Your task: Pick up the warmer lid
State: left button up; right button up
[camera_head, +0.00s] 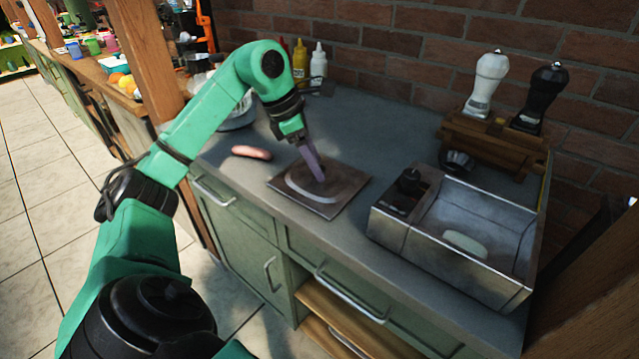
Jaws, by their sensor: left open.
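The warmer lid (348,186) is a flat, dark, square plate lying on the grey counter, with a pale curved handle (300,191) on top. My left gripper (318,177) points down over the lid from above, its fingers at or just above the handle. It is open; I cannot tell whether the fingers touch the handle or stand around it. The metal warmer (388,232) stands open to the right of the lid, with a black knob and a pale oblong item inside. My right gripper is not in view.
A sausage (251,152) lies on the counter left of the lid. Bottles (318,65) stand at the back wall. A wooden rack (490,144) with a white and a black grinder stands behind the warmer. The counter behind the lid is clear.

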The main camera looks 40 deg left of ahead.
pick_arm(q)
jog(key=shift+w+d+f, duration=0.1)
jog(key=shift+w+f, duration=0.1)
jog(key=shift+f, duration=0.3)
grip_shut()
jog(key=shift+r, duration=0.1)
notch_tip(320, 180, up, 20)
jog(key=p, duration=0.9)
jog(key=shift+p, duration=0.4)
